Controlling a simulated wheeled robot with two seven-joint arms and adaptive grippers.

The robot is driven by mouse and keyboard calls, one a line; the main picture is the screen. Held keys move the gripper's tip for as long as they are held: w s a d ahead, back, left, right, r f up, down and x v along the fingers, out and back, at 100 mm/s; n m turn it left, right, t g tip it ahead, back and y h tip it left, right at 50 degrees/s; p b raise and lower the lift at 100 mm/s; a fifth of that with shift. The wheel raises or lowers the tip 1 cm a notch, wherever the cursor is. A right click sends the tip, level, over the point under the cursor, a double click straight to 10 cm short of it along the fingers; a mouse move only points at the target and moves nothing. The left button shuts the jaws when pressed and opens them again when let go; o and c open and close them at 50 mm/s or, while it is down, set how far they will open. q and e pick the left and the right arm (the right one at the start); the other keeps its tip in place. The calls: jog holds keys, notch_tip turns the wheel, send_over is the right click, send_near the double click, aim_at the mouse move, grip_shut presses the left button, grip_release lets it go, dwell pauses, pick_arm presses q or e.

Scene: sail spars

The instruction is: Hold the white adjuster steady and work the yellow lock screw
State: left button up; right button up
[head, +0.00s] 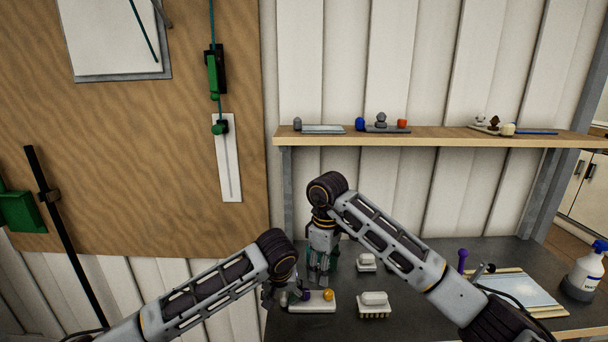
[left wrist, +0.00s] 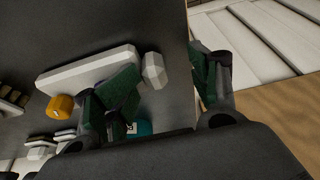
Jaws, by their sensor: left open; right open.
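A long white block, which looks like the white adjuster (head: 312,307), lies on the dark bench; it also shows in the left wrist view (left wrist: 88,68). The yellow lock screw (head: 328,295) is at its right end, and also shows in the left wrist view (left wrist: 60,106). A pale faceted knob (left wrist: 153,70) is at the block's other end. My left gripper (head: 275,296) is open around or just above that knob; contact cannot be told. Its green-padded fingers show in the left wrist view (left wrist: 162,80). My right gripper (head: 320,276) is open above and behind the block, pointing down.
A white-topped brush (head: 374,299) and another white piece (head: 366,262) are on the bench to the right. Beyond are a purple-topped tool (head: 462,261), a board (head: 520,291) and a spray bottle (head: 583,274). A wooden shelf (head: 430,137) with small items crosses behind.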

pick_arm(q)
jog(key=shift+s+r, duration=0.1)
jog(key=shift+r, duration=0.45)
jog(key=v, duration=1.1)
jog(key=shift+f, duration=0.1)
